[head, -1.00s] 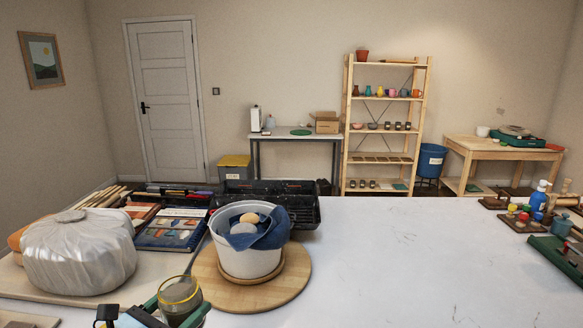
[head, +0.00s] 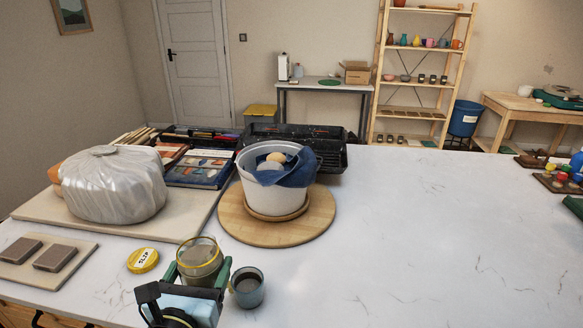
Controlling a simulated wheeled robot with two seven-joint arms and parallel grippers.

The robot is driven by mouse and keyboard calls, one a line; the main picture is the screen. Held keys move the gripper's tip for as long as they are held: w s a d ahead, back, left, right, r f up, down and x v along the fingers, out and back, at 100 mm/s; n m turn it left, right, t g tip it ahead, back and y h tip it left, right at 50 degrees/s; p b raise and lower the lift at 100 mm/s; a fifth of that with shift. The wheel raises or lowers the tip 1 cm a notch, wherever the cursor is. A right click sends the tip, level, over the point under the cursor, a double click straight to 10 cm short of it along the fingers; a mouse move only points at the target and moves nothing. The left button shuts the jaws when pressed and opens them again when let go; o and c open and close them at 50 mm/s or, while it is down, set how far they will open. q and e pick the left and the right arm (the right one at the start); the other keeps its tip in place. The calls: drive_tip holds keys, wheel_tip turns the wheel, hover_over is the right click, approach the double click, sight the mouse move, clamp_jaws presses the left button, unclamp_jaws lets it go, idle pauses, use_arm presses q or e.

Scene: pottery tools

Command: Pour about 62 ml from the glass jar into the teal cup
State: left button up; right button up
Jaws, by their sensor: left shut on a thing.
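The glass jar (head: 201,250) has a yellow rim and holds grey-brown liquid. It looks close to upright, at the front of the white table. My left gripper (head: 199,272) is shut on the jar, with its green fingers on either side of it. The teal cup (head: 248,289) is just to the right of the jar and looks upright. Its inside looks dark grey, and I cannot tell how much it holds. The gripper hides the lower part of the jar, so I cannot tell if it touches the table. My right gripper is not in view.
A yellow lid (head: 143,260) lies left of the jar. A white bucket with a blue cloth (head: 298,172) stands behind on a round wooden board (head: 233,217). A wrapped clay lump (head: 112,186) is at the left. The table right of the cup is clear.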

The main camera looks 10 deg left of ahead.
use_arm(q)
drive_tip(key=shift+w+r, duration=0.1)
drive_tip(key=shift+w+a, duration=0.2)
drive_tip(key=shift+w, duration=0.05)
drive_tip(key=w+f, duration=0.1)
drive_tip(key=w+a+f+p, duration=0.1)
drive_tip(key=w+f, duration=0.1)
drive_tip(key=w+a+f+p, duration=0.1)
drive_tip(key=w, duration=0.1)
drive_tip(key=shift+a+f, duration=0.15)
drive_tip(key=shift+f, duration=0.15)
drive_tip(key=shift+w+a+f+p, duration=0.1)
drive_tip(key=shift+w+f+p, duration=0.15)
drive_tip(key=shift+f, duration=0.2)
drive_tip(key=shift+w+a+f+p, duration=0.1)
drive_tip(key=shift+w+f+p, duration=0.1)
drive_tip(key=shift+f, duration=0.2)
